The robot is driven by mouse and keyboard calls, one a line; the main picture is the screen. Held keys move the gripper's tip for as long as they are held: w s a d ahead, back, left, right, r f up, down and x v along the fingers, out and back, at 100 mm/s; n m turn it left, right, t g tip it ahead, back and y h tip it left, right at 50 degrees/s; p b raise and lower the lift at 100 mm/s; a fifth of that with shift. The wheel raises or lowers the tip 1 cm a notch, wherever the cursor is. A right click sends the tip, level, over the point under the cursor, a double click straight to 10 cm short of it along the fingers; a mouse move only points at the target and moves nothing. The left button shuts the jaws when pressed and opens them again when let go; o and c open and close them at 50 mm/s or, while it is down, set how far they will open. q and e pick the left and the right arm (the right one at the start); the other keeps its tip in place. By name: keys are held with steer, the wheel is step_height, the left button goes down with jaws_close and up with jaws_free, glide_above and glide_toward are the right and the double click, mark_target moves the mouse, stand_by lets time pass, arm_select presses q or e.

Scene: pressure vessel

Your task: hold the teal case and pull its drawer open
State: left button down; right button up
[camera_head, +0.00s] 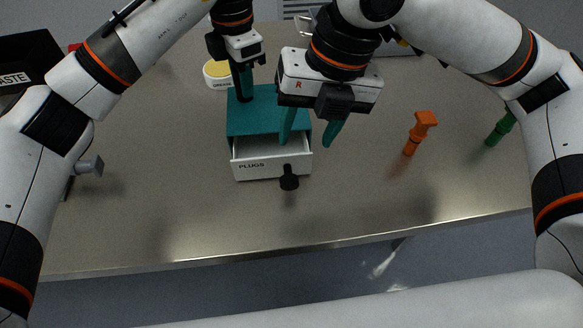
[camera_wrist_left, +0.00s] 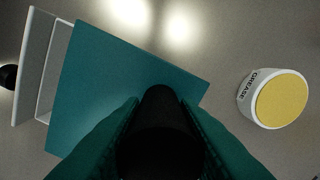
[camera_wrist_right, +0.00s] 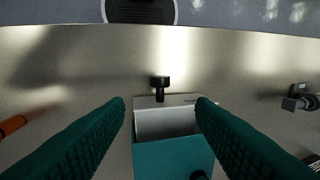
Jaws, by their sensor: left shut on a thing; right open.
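The teal case (camera_head: 262,118) stands on the table with its white drawer (camera_head: 262,167), labelled PLUGS, partly open toward the table's front edge. The visible drawer inside looks empty. A black knob (camera_head: 289,180) sticks out of the drawer front; it also shows in the right wrist view (camera_wrist_right: 160,83). My left gripper (camera_head: 243,75) is shut on the black post (camera_wrist_left: 162,125) on top of the case. My right gripper (camera_head: 311,132) is open and empty above the case's right front. In the right wrist view the knob appears between its fingertips, apart from both.
A grease tub (camera_head: 216,74) stands behind the case. An orange tool (camera_head: 417,133) and a green tool (camera_head: 500,128) stand to the right. A grey fitting (camera_head: 90,166) and a black waste bin (camera_head: 28,62) are at left. Table in front of the drawer is clear.

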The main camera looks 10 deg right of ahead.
mark_target(291, 175)
steer(key=x, duration=1)
steer(key=shift+a+f, duration=0.1)
steer(key=shift+f, duration=0.3)
steer(key=shift+c, duration=0.5)
jaws_close()
